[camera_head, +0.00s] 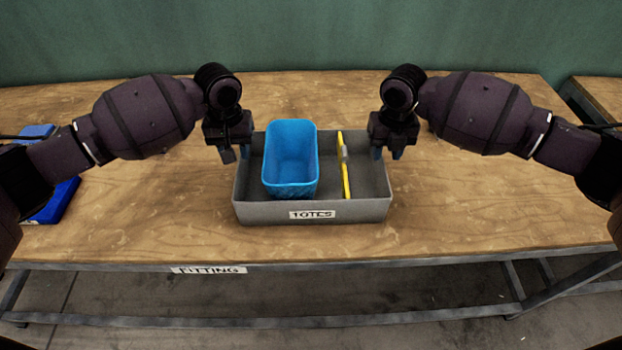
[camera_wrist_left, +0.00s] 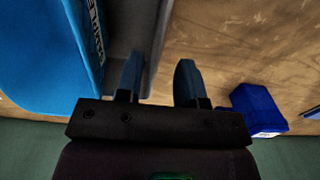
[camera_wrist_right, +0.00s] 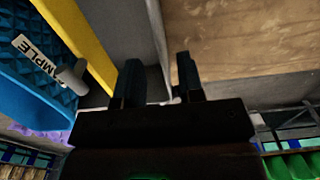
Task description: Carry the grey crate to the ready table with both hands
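The grey crate (camera_head: 350,211), labelled TOTES, sits on the wooden table marked FITTING. It holds a blue bin (camera_head: 291,187) and a yellow tool (camera_head: 346,180). My left gripper (camera_head: 230,154) is at the crate's left wall; in the left wrist view its fingers (camera_wrist_left: 158,82) are apart, one on each side of the wall rim (camera_wrist_left: 157,45). My right gripper (camera_head: 386,153) is at the right wall; in the right wrist view its fingers (camera_wrist_right: 160,82) are apart, straddling the rim (camera_wrist_right: 157,35). No table labelled ready is visible.
Blue containers (camera_head: 55,202) stand at the table's left; one shows in the left wrist view (camera_wrist_left: 258,107). Another wooden table (camera_head: 602,97) is partly visible at the right edge, beyond a gap. The fitting table (camera_head: 470,205) is clear right of the crate. A green wall (camera_head: 310,35) stands behind.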

